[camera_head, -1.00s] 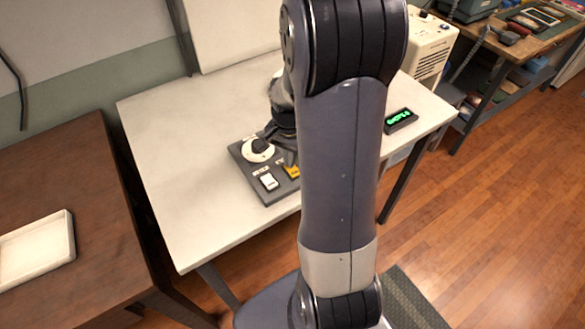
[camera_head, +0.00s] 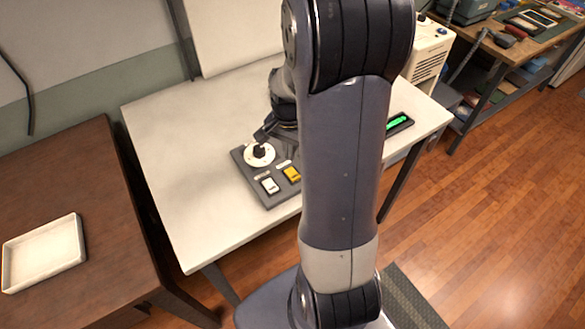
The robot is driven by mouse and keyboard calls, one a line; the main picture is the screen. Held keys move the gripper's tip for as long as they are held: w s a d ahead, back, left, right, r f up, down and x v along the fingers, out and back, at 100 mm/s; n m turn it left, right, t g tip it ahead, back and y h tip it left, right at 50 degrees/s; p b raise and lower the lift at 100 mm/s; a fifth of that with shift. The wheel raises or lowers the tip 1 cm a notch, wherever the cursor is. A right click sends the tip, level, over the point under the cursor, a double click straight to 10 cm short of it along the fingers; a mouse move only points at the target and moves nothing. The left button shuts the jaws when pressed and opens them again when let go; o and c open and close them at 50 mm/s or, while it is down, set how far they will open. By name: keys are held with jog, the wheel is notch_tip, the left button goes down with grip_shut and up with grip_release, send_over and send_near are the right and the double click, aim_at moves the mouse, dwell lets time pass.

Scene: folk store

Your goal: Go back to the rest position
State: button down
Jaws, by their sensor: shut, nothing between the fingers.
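My gripper (camera_head: 265,134) shows only partly, just above the round knob on the control panel, with its fingers together and nothing held. My arm's large upright link hides part of the wrist. The dark grey control panel (camera_head: 244,181) lies on the white table. It carries a round white dial with a black knob (camera_head: 259,153), a white switch (camera_head: 270,186) and a yellow switch (camera_head: 291,174). I cannot tell whether the fingertips touch the knob.
The white table (camera_head: 180,130) is mostly clear on its left. A small green-lit display (camera_head: 397,121) lies at its right. A white tray (camera_head: 80,240) sits on the brown table at left. A cream box (camera_head: 428,52) and a workbench (camera_head: 545,45) stand behind right.

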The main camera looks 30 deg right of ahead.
aim_at(290, 171)
jog(key=shift+r+p, duration=0.4)
jog(key=shift+r, duration=0.4)
jog(key=shift+f, duration=0.1)
notch_tip(290, 171, down, 7)
jog(key=b, duration=0.5)
jog(key=shift+b, duration=0.3)
